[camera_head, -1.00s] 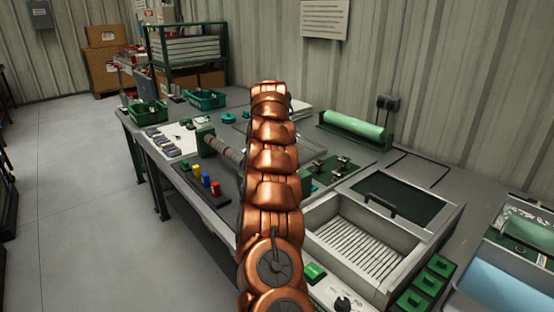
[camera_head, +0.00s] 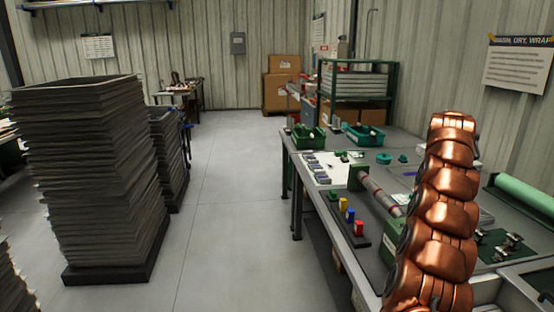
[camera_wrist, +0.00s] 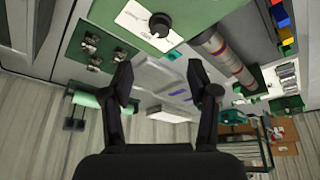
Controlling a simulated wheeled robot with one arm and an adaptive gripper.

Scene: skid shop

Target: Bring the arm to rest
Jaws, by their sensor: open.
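My copper-coloured arm (camera_head: 440,215) rises at the right of the head view, in front of the workbench. Its end and the gripper do not show in that view. In the wrist view my gripper (camera_wrist: 164,88) is open, its two dark fingers apart with nothing between them. The wrist view is upside down, with the bench top and a green panel with a black knob (camera_wrist: 160,24) beyond the fingers.
The workbench (camera_head: 345,225) holds green bins (camera_head: 308,138), a roller (camera_head: 382,192), coloured blocks (camera_head: 350,215) and a green roll (camera_head: 522,197). Tall stacks of dark sheets (camera_head: 85,170) stand at the left. The grey floor (camera_head: 215,215) between stacks and bench is clear.

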